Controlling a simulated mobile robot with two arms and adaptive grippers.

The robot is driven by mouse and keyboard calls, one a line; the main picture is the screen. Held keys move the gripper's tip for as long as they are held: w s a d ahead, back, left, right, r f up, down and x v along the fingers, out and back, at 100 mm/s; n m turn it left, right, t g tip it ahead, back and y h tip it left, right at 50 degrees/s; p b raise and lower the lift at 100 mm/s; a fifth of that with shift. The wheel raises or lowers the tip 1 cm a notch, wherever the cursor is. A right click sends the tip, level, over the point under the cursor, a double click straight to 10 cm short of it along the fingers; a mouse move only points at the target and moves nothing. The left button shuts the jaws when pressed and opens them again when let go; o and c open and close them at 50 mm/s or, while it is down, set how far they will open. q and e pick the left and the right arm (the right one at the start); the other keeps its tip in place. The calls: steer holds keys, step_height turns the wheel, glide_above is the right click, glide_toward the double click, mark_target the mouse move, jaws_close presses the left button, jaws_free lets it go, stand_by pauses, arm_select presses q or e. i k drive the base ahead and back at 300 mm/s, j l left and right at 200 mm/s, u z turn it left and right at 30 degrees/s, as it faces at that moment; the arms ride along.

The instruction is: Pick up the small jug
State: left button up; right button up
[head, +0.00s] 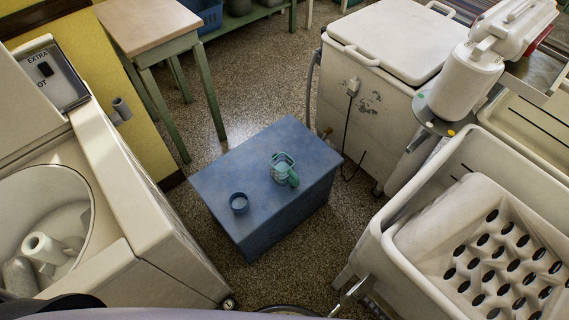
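A small teal-green jug (282,163) stands on top of a low blue box-shaped stand (225,178) in the middle of the head view. It has a patterned body, and its handle is on the side toward the lower right. A small blue cup (239,204) stands on the same top, to the left of the jug and nearer to me, apart from it. Neither of my grippers shows in this view. Nothing touches or hides the jug.
A cream washer with an open tub (128,215) stands on the left. White washers (362,107) and a tub with a perforated insert (372,243) stand on the right. A green-legged table (150,24) is behind. Speckled floor (190,95) around the blue stand is open.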

mark_target(282, 166)
steer(key=k+j+u, duration=0.25)
steer(key=k+u, duration=0.2)
steer(key=k+j+u, duration=0.4)
steer(key=i, duration=0.1)
